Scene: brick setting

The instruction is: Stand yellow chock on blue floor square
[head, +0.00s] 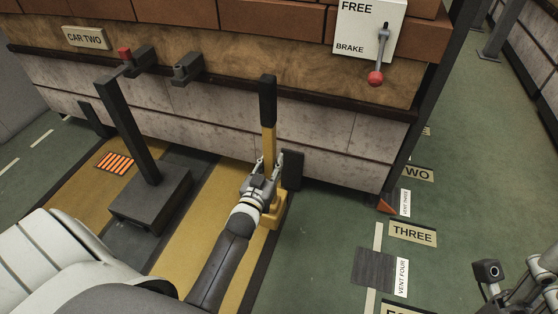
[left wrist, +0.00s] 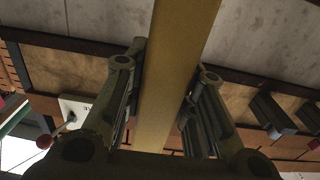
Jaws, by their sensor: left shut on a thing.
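The yellow chock (head: 268,140) stands roughly upright in the head view, with a black grip at its upper end and a yellow foot low down beside the car wall. My left gripper (head: 262,176) is shut on its yellow post. In the left wrist view the yellow post (left wrist: 176,75) runs between the two fingers (left wrist: 160,105). Whether the foot touches the floor I cannot tell. My right gripper (head: 525,290) shows only in part at the lower right edge, and its jaws are unclear. I see no blue floor square in either view.
A brick-laden car with a FREE/BRAKE lever (head: 376,76) stands behind the chock. A dark post on a block (head: 150,200) stands left. Floor labels such as THREE (head: 412,233) and a dark vent (head: 374,269) lie right. Green floor (head: 470,180) there is largely open.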

